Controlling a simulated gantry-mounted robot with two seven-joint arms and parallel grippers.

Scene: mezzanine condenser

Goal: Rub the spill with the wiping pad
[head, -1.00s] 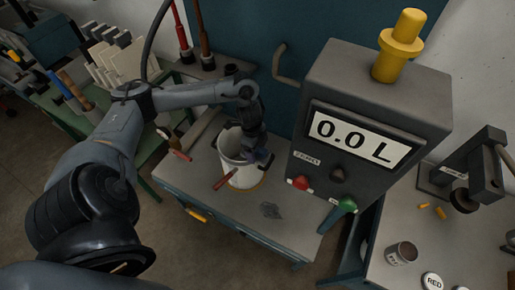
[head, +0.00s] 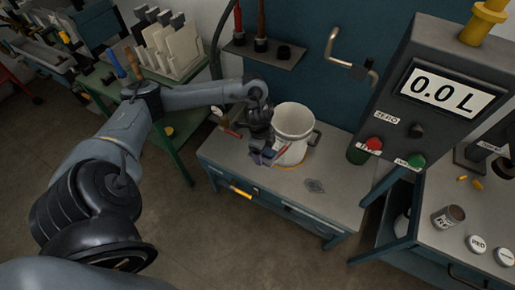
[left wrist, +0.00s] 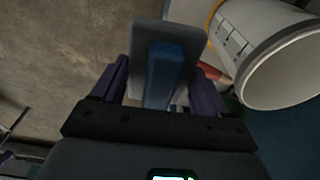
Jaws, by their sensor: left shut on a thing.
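The spill (head: 315,186) is a small dark patch on the grey top of the workbench, right of and in front of the white bucket (head: 293,122). My left gripper (head: 262,158) is just left of the bucket, above the bench top. In the left wrist view its purple fingers (left wrist: 160,85) are shut on the blue handle of the wiping pad (left wrist: 170,35), whose flat face is grey. The pad is apart from the spill and mostly hidden in the head view. My right gripper is out of view.
A control box reading 0.0 L (head: 445,90) overhangs the bench's right side. Shelf hooks and a bent pipe (head: 345,55) are behind. The bench top around the spill is clear.

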